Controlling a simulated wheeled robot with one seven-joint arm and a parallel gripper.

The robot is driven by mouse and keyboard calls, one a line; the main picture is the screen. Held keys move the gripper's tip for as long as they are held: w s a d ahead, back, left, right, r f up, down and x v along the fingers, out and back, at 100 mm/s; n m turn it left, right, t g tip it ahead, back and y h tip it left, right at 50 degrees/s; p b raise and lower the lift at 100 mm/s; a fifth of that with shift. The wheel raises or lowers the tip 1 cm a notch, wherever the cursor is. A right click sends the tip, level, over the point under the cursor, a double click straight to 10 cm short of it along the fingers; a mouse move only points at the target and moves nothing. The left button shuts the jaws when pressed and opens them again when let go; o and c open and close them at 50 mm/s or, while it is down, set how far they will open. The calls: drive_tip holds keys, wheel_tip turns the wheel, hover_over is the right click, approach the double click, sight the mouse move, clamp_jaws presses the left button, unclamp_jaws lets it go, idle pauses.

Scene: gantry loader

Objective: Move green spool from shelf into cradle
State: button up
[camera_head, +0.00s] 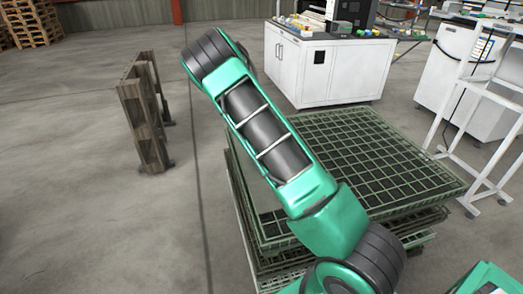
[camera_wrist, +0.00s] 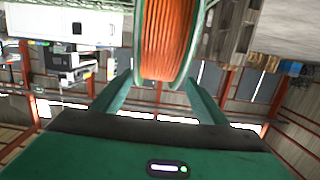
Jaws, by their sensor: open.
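A spool (camera_wrist: 168,40) with an orange winding and pale greenish flanges shows at the top middle of the wrist view, cut off by the upper edge. My gripper (camera_wrist: 160,78) is open, with one green finger on each side of the spool's near end. I cannot tell whether the fingers touch it. In the head view my green arm reaches from the lower right to the upper left, and neither my gripper nor the spool can be seen there. I cannot make out a shelf or a cradle in either view.
A stack of green grid-topped pallets (camera_head: 415,179) stands beneath and beside my arm. A wooden pallet (camera_head: 130,105) stands upright at left. A white cabinet (camera_head: 290,65) is behind, and a white frame (camera_head: 450,105) is at right.

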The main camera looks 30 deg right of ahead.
drive_tip(key=shift+x, duration=1.3)
drive_tip(key=shift+d, duration=0.15)
drive_tip(key=shift+w+d+r, duration=0.1)
drive_tip(key=shift+w+d, duration=0.1)
drive_tip(key=shift+w, duration=0.45)
drive_tip(key=shift+w+d+r, duration=0.1)
drive_tip(key=shift+w+d, duration=0.1)
drive_tip(key=shift+w, duration=0.45)
drive_tip(key=shift+x, duration=1.1)
drive_tip(key=shift+f, duration=0.1)
clamp_jaws()
